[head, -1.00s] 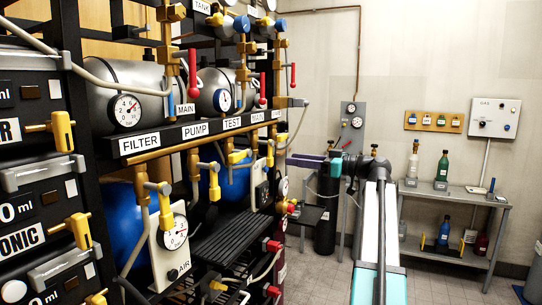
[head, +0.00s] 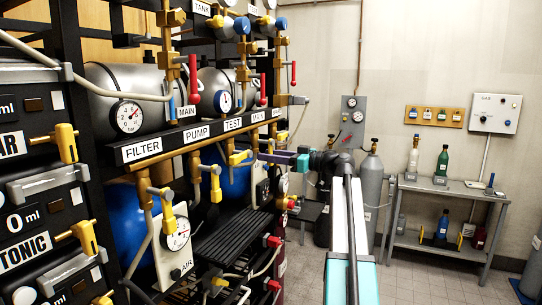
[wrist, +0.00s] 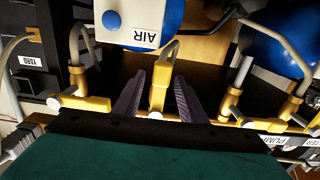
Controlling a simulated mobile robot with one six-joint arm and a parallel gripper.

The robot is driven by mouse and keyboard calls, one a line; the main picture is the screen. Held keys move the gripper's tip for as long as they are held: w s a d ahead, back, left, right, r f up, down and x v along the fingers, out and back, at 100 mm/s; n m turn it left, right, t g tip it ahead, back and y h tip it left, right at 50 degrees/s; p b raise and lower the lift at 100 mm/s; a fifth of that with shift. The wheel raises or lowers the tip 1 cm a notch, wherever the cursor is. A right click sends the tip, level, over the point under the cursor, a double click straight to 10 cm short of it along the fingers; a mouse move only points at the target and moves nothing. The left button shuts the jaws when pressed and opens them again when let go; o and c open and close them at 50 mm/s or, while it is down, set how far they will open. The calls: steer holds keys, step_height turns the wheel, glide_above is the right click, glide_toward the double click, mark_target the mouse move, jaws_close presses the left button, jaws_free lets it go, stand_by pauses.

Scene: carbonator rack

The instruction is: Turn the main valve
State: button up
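The rack's label rail carries FILTER, PUMP, TEST and MAIN labels; the MAIN label (head: 259,117) is near the rail's far end. A small MAIN tag (head: 187,111) also sits below a red lever (head: 193,78). Yellow-handled valves hang below the rail, one of them under TEST (head: 239,158). My gripper (head: 272,157) is at the rack, below the MAIN rail label. In the wrist view, my gripper (wrist: 158,100) is open, its dark fingers apart on either side of a yellow valve (wrist: 158,92). Contact cannot be told. That valve's label is hidden.
Other yellow valves (wrist: 76,92) and (wrist: 230,103) stand on both sides of the fingers. An AIR gauge panel (head: 174,245) and blue tanks (head: 126,225) sit in the rack. A grey gas cylinder (head: 371,195) and a bench (head: 455,188) stand to the right. Open floor lies between.

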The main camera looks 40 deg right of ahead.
steer(key=shift+c, duration=0.5)
jaws_close()
